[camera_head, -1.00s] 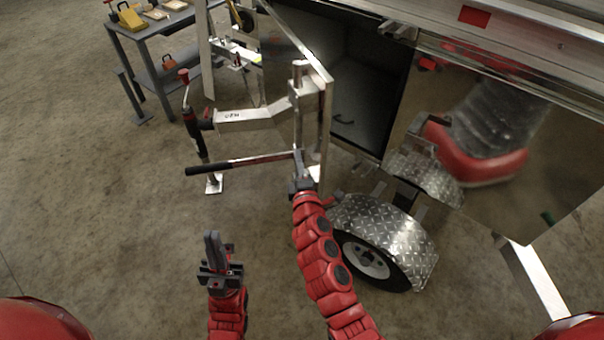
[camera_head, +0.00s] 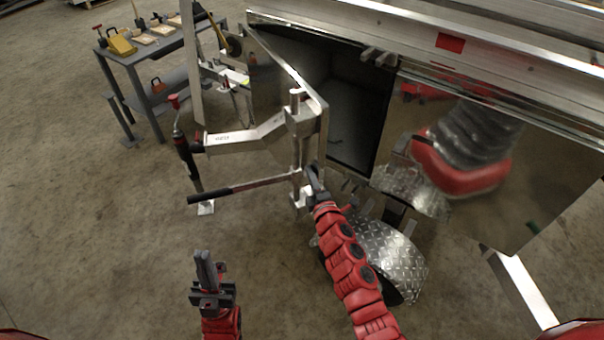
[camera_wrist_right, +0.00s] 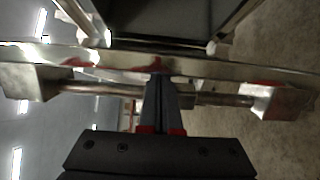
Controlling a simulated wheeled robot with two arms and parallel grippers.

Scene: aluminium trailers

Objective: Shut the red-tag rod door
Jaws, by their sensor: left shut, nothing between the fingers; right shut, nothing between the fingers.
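The rod door (camera_head: 284,72) of the trailer box stands open, swung out towards me. Its upright lock rod (camera_head: 297,150) runs along the free edge, with a dark-gripped handle (camera_head: 225,191) sticking out to the left. A red tag (camera_head: 450,41) is on the trailer rail above the box. My right gripper (camera_head: 314,180) is shut and empty, close to the right of the rod's lower part. In the right wrist view its fingertips (camera_wrist_right: 157,68) meet the door-edge metal; contact is not certain. My left gripper (camera_head: 204,262) is shut and empty, low, away from the door.
The dark box opening (camera_head: 350,95) lies right of the door. A diamond-plate fender (camera_head: 385,250) sits below, right of my right arm. A jack with a crank (camera_head: 183,145) stands left of the door. A grey table (camera_head: 150,50) is far left.

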